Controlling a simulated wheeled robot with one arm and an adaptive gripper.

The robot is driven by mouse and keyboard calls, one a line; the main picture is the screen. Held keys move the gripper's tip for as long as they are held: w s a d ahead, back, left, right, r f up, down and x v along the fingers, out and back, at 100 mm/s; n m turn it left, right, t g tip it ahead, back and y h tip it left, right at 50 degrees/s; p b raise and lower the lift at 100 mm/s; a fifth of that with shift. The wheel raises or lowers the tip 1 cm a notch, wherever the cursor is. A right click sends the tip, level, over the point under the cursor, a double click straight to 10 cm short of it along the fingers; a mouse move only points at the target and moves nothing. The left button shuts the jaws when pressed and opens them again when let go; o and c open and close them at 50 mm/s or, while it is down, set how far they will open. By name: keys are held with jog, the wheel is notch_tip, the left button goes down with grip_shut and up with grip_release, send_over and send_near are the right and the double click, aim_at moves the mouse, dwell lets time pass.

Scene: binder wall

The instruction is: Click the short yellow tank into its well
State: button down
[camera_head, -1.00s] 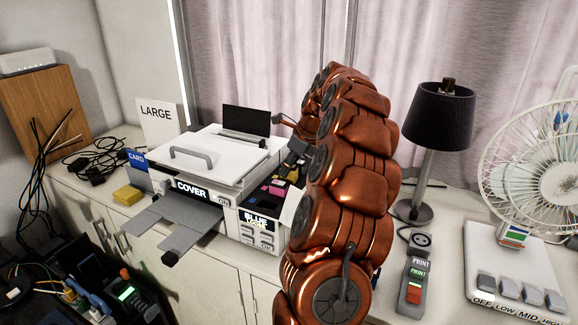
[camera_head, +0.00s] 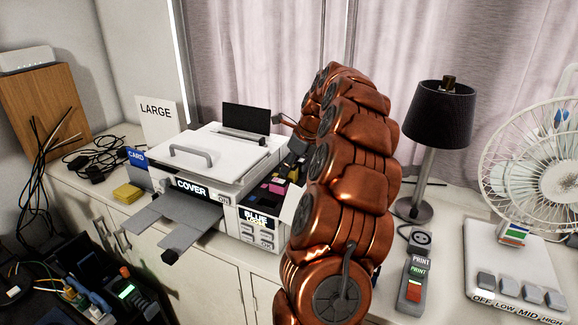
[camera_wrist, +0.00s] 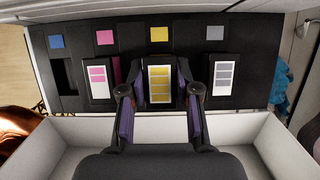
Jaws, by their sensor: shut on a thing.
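In the wrist view the yellow tank (camera_wrist: 159,82) has a white label with yellow bars. It stands in the dark bay below the yellow square (camera_wrist: 159,34), in line with its well. My gripper (camera_wrist: 160,100) is shut on it, one finger on each side. Its lower end is hidden, so I cannot tell whether it is fully seated. In the head view my gripper (camera_head: 296,150) is over the right side of the printer (camera_head: 205,165), partly hidden by my arm.
A pink tank (camera_wrist: 98,80) stands to the left and a grey tank (camera_wrist: 222,78) to the right, both close to my fingers. The well under the blue square (camera_wrist: 56,41) looks empty. A pale tray wall (camera_wrist: 50,140) lies in front. A lamp (camera_head: 437,125) and fan (camera_head: 545,150) stand right.

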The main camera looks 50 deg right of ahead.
jog(key=shift+f, duration=0.8)
dwell(1.6)
jog(key=c, duration=0.7)
grip_release()
jog(key=shift+c, duration=0.2)
jog(key=v, duration=1.2)
